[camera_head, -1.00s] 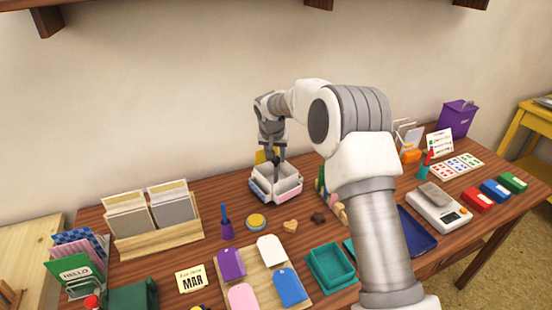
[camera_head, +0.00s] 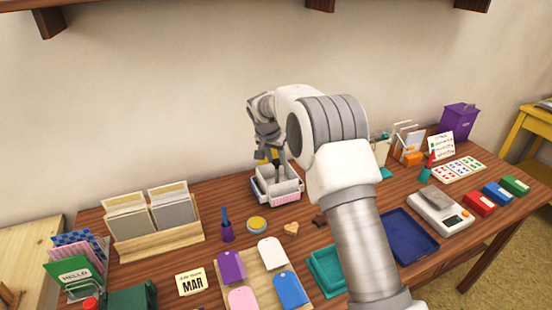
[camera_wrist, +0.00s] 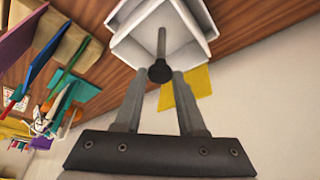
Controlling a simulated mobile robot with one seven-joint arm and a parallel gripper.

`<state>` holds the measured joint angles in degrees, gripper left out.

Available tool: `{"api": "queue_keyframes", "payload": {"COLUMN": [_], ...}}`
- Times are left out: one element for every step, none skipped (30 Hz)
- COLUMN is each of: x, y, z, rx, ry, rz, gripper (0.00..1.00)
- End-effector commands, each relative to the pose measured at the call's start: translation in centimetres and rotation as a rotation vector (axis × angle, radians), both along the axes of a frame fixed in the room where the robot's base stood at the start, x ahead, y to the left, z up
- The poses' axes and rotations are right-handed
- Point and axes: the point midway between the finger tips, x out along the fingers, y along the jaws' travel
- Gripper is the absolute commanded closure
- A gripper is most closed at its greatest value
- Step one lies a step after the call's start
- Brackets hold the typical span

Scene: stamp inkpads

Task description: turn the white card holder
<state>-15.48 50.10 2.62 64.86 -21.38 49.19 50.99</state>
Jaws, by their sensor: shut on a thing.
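The white card holder (camera_head: 283,197) stands on the wooden table against the wall side, a box with white walls and several compartments. A pink card or panel shows on its front right side. In the wrist view the holder (camera_wrist: 150,18) is at the top, with a thin grey post ending in a black knob (camera_wrist: 160,73). My gripper (camera_head: 274,163) is above the holder, pointing down. In the wrist view its two fingers (camera_wrist: 161,78) are closed on the black knob, one on each side. A yellow card (camera_wrist: 190,88) shows behind the fingers.
A wooden box of cards (camera_head: 160,234) stands to the left. A purple stamp (camera_head: 226,230), a round yellow tin (camera_head: 257,225) and a wooden heart (camera_head: 291,229) lie in front of the holder. My arm covers table space to its right.

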Motion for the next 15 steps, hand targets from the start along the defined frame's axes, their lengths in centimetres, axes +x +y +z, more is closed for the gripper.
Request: {"api": "queue_keyframes", "payload": {"x": [-0.06, -0.06, -0.05, -0.05, -0.06, -0.05, -0.05, -0.05, -0.05, -0.05, -0.05, -0.05, -0.04, -0.03, -0.03], "y": [0.01, 0.01, 0.02, 0.02, 0.01, 0.02, 0.02, 0.02, 0.02, 0.02, 0.02, 0.03, 0.03, 0.02, 0.02], "z": [-0.07, -0.07, -0.07, -0.07, -0.07, -0.07, -0.07, -0.07, -0.07, -0.07, -0.05, -0.05, -0.05, -0.05, -0.05], "rx": [0.000, 0.000, 0.000, 0.000, 0.000, 0.000, 0.000, 0.000, 0.000, 0.000, 0.000, 0.000, 0.000, 0.000, 0.000], "ry": [0.002, 0.002, 0.002, 0.002, 0.002, 0.002, 0.002, 0.002, 0.002, 0.002, 0.002, 0.002, 0.001, 0.001, 0.001], "rz": [0.000, 0.000, 0.000, 0.000, 0.000, 0.000, 0.000, 0.000, 0.001, 0.001, 0.001, 0.001, 0.001, 0.001, 0.001], "gripper": [1.00, 1.00, 1.00, 1.00, 1.00, 1.00, 1.00, 0.55, 0.48, 0.43, 0.37, 0.31, 0.31, 0.31, 0.31]}}
